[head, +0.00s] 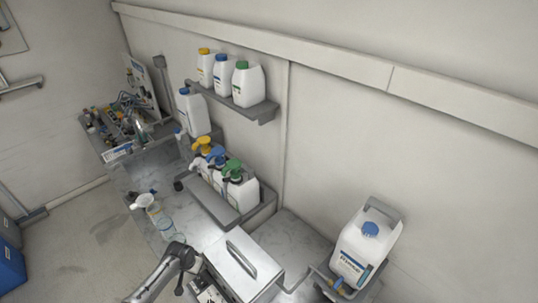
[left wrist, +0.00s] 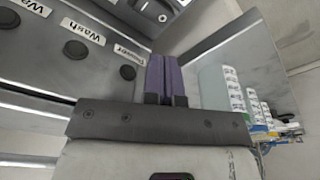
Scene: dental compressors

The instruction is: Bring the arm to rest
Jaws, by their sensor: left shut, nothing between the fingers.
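My left gripper (left wrist: 166,72) shows in the left wrist view, with its two purple fingers pressed together and nothing between them. I cannot tell whether the fingers touch the panel. In the head view, a grey arm link of mine (head: 165,272) comes in at the bottom, beside a grey-topped box (head: 243,262); the fingers cannot be made out there. My right gripper is in neither view.
White jugs stand on a wall shelf (head: 262,112). Pump bottles (head: 241,192) stand in a grey rack below. A funnel-topped bottle (head: 158,218) is on the bench (head: 136,180). A large blue-capped canister (head: 362,246) stands at right. The floor (head: 75,245) at left is mostly clear.

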